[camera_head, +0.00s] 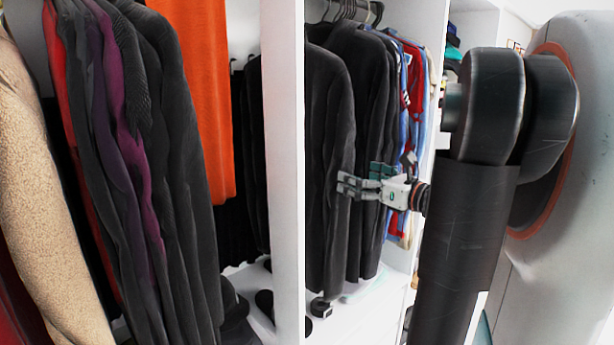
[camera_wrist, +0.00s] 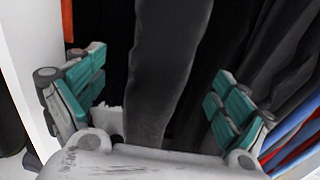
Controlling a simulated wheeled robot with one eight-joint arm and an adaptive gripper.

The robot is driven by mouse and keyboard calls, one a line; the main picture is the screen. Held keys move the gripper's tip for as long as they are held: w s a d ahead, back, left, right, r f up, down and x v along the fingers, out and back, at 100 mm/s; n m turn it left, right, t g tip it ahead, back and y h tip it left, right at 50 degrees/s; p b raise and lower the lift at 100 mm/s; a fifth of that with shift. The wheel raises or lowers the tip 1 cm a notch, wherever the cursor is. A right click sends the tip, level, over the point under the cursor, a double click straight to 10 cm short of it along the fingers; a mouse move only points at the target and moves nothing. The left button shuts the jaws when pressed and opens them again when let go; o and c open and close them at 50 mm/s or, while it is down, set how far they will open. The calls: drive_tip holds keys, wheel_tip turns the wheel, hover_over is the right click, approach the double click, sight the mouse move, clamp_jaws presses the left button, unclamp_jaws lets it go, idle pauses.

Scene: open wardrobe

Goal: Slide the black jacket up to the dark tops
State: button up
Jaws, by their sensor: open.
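A black jacket (camera_head: 330,125) hangs at the left of the right-hand wardrobe section, beside the white divider. Other dark tops (camera_head: 374,95) hang close to its right, with little gap visible. My gripper (camera_head: 346,186) is in front of these garments at about mid-height, fingers pointing left into them. In the wrist view my gripper (camera_wrist: 160,72) is open, with teal-padded fingers spread wide. A dark grey sleeve (camera_wrist: 168,65), apparently the jacket's, hangs between the fingers. More dark cloth (camera_wrist: 240,40) lies behind and right. I cannot tell whether any finger touches cloth.
The white divider (camera_head: 284,200) separates the left section, which holds dark, purple and beige clothes and an orange garment (camera_head: 200,90). Blue and red shirts (camera_head: 414,95) hang right of the dark tops. The rail (camera_head: 350,12) is at the top. A white shelf (camera_head: 350,325) lies below.

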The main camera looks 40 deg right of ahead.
sight(327, 165)
drive_tip(key=w, duration=0.4)
drive_tip(key=w+p, duration=0.1)
drive_tip(key=w, duration=0.3)
drive_tip(key=w+p, duration=0.1)
drive_tip(key=w, duration=0.3)
drive_tip(key=shift+a, duration=0.3)
drive_tip(key=shift+s, duration=0.1)
drive_tip(key=c, duration=1.7)
drive_tip(key=shift+d, duration=0.7)
drive_tip(key=o, duration=1.8)
